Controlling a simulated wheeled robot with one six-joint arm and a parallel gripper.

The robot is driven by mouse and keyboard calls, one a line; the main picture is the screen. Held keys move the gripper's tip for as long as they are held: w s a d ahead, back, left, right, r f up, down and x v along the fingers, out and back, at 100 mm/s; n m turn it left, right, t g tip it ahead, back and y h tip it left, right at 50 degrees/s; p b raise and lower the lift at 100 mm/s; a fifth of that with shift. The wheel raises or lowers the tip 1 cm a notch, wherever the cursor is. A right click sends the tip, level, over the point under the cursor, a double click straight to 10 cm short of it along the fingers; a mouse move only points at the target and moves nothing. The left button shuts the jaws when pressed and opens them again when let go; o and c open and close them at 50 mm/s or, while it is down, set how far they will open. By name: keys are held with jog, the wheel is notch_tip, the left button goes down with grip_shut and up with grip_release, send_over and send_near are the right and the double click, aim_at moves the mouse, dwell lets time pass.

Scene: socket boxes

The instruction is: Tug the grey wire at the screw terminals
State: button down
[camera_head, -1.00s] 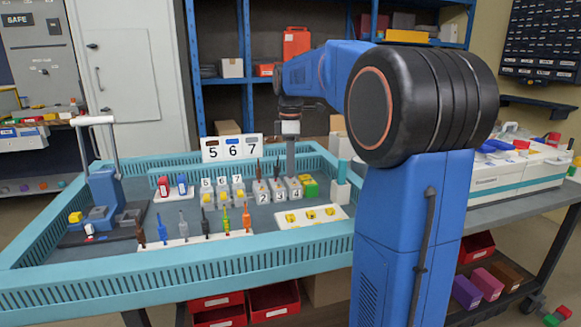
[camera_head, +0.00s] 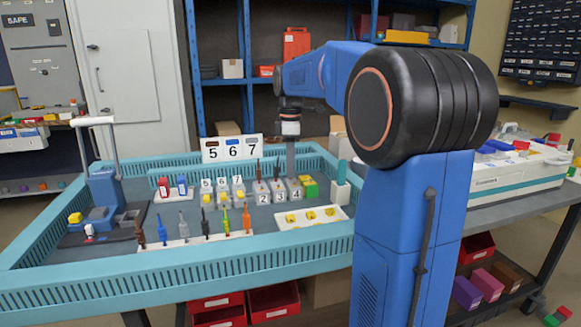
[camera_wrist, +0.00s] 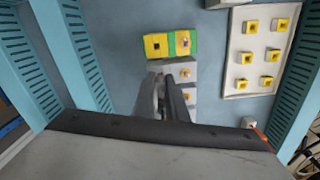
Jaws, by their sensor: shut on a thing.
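The grey screw terminal blocks (camera_head: 279,198), marked 2, 3 and 4, stand in a row at the back right of the blue-rimmed tray. A green and yellow block (camera_head: 310,188) stands at their right end. My gripper (camera_head: 291,172) points straight down over the right end of the row, by block 4. In the wrist view my gripper (camera_wrist: 172,98) is shut over a grey block (camera_wrist: 181,72) beside the green and yellow block. It is shut on the grey wire, which the fingers mostly hide. Dark wires stand upright at the other blocks.
Three blocks marked 5, 6 and 7 (camera_head: 222,197) stand to the left, under a numbered sign (camera_head: 232,149). A rack of coloured wires (camera_head: 197,240) lies in front. A white plate with yellow sockets (camera_head: 309,217) lies front right. The tray rim (camera_head: 190,272) surrounds them.

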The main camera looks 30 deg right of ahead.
jog(key=shift+f, duration=0.15)
jog(key=c, duration=1.3)
grip_release()
jog(key=shift+r, duration=3.75)
